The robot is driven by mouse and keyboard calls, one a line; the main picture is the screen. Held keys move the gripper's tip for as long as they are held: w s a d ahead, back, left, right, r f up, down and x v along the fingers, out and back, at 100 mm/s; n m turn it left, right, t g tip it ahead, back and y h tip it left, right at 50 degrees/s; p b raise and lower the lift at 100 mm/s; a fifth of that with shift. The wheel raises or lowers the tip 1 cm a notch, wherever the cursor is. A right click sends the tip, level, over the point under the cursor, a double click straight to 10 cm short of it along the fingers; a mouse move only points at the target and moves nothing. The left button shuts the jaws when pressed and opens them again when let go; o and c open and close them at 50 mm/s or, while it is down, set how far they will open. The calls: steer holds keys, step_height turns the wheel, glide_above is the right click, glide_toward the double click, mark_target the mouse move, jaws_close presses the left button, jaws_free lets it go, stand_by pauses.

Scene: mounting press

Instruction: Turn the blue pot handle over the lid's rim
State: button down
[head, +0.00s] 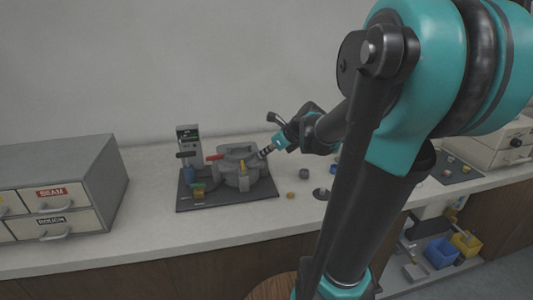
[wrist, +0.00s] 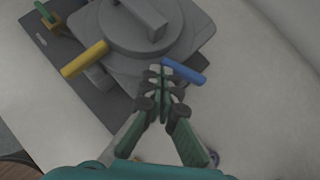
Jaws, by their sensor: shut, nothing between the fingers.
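The grey pot with its round lid (wrist: 133,38) sits on a dark base plate, and it also shows in the head view (head: 238,172). The blue handle (wrist: 187,73) sticks outward from beside the lid's rim, toward the lower right in the wrist view. I cannot make it out in the head view, where my gripper is close to that side. My gripper (wrist: 160,71) is shut and empty. Its fingertips are just left of the blue handle's inner end; I cannot tell whether they touch it.
A yellow handle (wrist: 84,59) sticks outward on the pot's other side. A red handle (head: 214,157) is at its left in the head view. A small upright unit (head: 188,145) stands behind left. Small round parts (head: 304,173) lie right of the plate. Grey drawers (head: 60,190) stand far left.

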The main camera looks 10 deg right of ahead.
steer(key=shift+a, duration=0.35)
steer(key=shift+a+m+h, duration=0.15)
steer(key=shift+m+h, duration=0.15)
steer(key=shift+m, duration=0.1)
steer(key=shift+w+a+m+t+h, duration=0.1)
steer(key=shift+m+t+h, duration=0.55)
steer(key=shift+m, duration=0.35)
steer(key=shift+w, duration=0.2)
steer(key=shift+w+d+r, duration=0.1)
steer(key=shift+w+d, duration=0.35)
steer(key=shift+w, duration=0.1)
steer(key=shift+s, duration=0.1)
